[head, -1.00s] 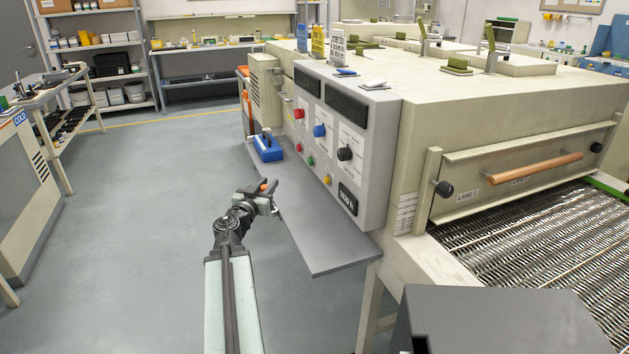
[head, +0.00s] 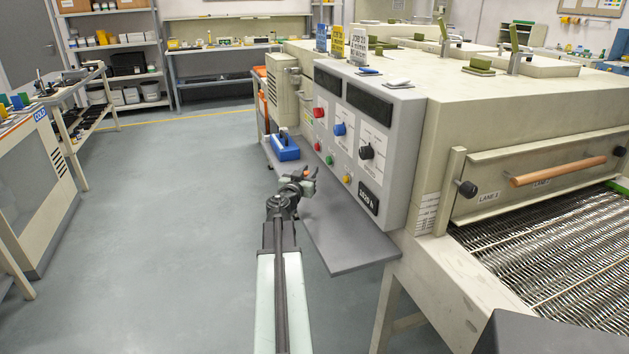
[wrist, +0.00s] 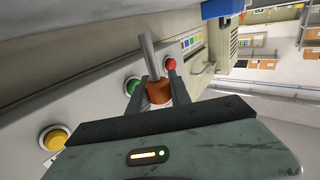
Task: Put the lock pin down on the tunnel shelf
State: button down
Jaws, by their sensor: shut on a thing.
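My gripper (head: 309,174) is over the grey tunnel shelf (head: 345,248), in front of the control panel (head: 356,140). In the wrist view my gripper (wrist: 155,88) is shut on the lock pin's orange-brown grip (wrist: 158,92). The pin's grey metal shaft (wrist: 149,55) sticks out past the fingertips. In the head view the pin is small and only an orange spot shows at the jaws. I cannot tell the gap between the pin and the shelf. The front part of the shelf is bare.
A blue block with a dark handle (head: 285,149) sits at the far end of the shelf. The panel's coloured buttons and knobs (head: 340,130) are close beside my gripper. The tunnel body (head: 490,110) stands to the right, with a mesh belt (head: 550,250) in front.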

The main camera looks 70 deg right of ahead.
jog(key=shift+d, duration=0.65)
jog(key=f+b, duration=0.2)
jog(key=s+d+f+b, duration=0.1)
jog(key=shift+d+f+b, duration=0.1)
jog(key=shift+f+b, duration=0.2)
jog(key=shift+f, duration=0.05)
jog(key=shift+w+f, duration=0.2)
jog(key=shift+f, duration=0.05)
jog(key=shift+w+r, duration=0.25)
jog(key=shift+f, duration=0.2)
jog(key=c, duration=1.2)
grip_release()
jog(key=shift+s, duration=0.1)
jog(key=shift+r, duration=0.1)
